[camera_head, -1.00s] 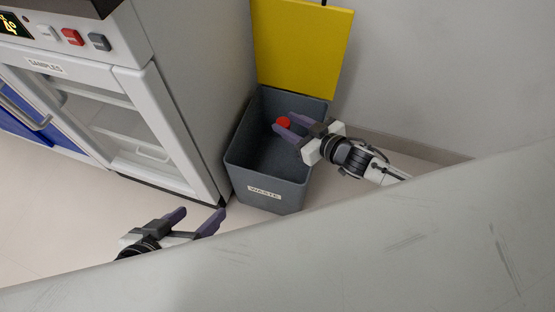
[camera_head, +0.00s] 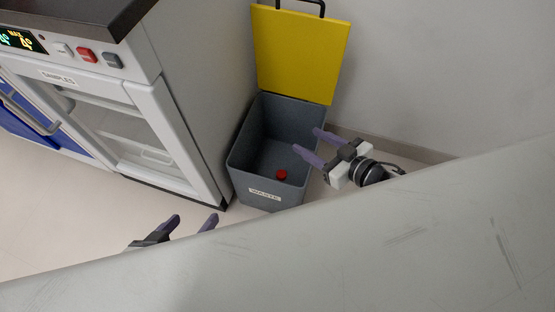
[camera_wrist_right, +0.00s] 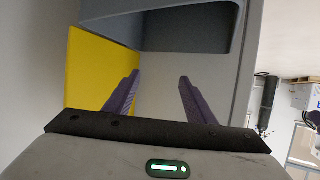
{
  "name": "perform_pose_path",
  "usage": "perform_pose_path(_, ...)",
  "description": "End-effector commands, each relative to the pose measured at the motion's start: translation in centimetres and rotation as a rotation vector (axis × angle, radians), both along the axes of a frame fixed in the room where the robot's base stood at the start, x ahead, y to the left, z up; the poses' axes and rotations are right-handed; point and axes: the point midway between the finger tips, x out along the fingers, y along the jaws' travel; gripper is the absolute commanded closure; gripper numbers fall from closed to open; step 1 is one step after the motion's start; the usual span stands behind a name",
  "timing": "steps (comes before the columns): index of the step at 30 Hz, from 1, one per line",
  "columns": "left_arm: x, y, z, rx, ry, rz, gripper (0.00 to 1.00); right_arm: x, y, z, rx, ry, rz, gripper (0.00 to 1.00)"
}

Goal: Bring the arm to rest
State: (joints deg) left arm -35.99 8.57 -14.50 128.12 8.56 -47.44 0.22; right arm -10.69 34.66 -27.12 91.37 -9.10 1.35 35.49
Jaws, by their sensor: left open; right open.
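My right gripper (camera_head: 312,145) is open and empty, over the right rim of the grey waste bin (camera_head: 240,153) in the head view. In the right wrist view its two purple fingers (camera_wrist_right: 157,95) stand apart with nothing between them. A small red object (camera_head: 281,174) lies inside the bin, apart from the fingers. My left gripper (camera_head: 192,222) is open and empty at the lower left, partly hidden behind the pale grey surface in front.
The bin's yellow lid (camera_head: 300,55) stands open against the wall; it also shows in the right wrist view (camera_wrist_right: 92,75). A cabinet labelled SAMPLES (camera_head: 185,150) stands left of the bin. A pale grey surface (camera_head: 330,250) fills the foreground.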

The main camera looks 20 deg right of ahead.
Motion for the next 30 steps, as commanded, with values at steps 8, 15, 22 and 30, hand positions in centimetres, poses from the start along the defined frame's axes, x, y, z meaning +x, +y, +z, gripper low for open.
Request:
perform_pose_path(8,0.0,0.2,0.2,-0.002,-0.008,0.009,0.36,-0.6,-0.3,0.3,0.000,-0.001,0.000,0.50)
perform_pose_path(15,0.0,0.2,0.2,-0.002,-0.007,0.009,0.36,-0.6,-0.3,0.2,0.000,-0.001,0.000,0.50)
perform_pose_path(22,0.0,0.1,0.2,-0.001,-0.009,0.007,0.36,-0.7,0.4,0.6,-0.016,0.024,-0.043,0.50)
perform_pose_path(30,0.0,0.1,0.2,-0.001,-0.009,0.007,0.36,-4.9,0.8,2.5,-0.144,0.271,-0.246,0.50)
